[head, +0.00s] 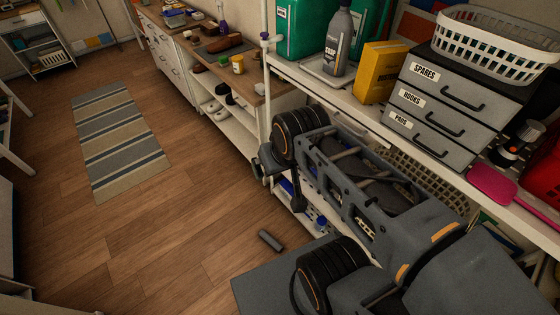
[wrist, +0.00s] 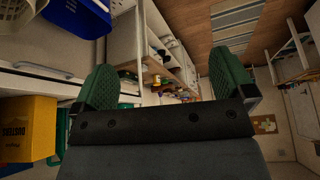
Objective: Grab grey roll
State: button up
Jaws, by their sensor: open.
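A small dark grey roll (head: 270,240) lies on its side on the wooden floor in the head view, left of my arm and near a grey mat. It does not show in the wrist view. My gripper (wrist: 165,72) is open in the wrist view, with its two green-padded fingers wide apart and nothing between them. In the head view my arm reaches up along the shelving front, above and to the right of the roll, and hides part of the lower shelves.
The shelf on the right carries a grey bottle (head: 340,42), a yellow box (head: 380,72), a labelled drawer unit (head: 443,100) and a white basket (head: 497,38). A striped rug (head: 120,140) lies on the floor at the left. The floor between rug and roll is clear.

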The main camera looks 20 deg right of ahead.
aim_at(264, 233)
jog(key=u, duration=0.25)
jog(key=k, duration=0.8)
jog(key=u, duration=0.85)
jog(key=i, duration=1.5)
jog(key=z, duration=2.6)
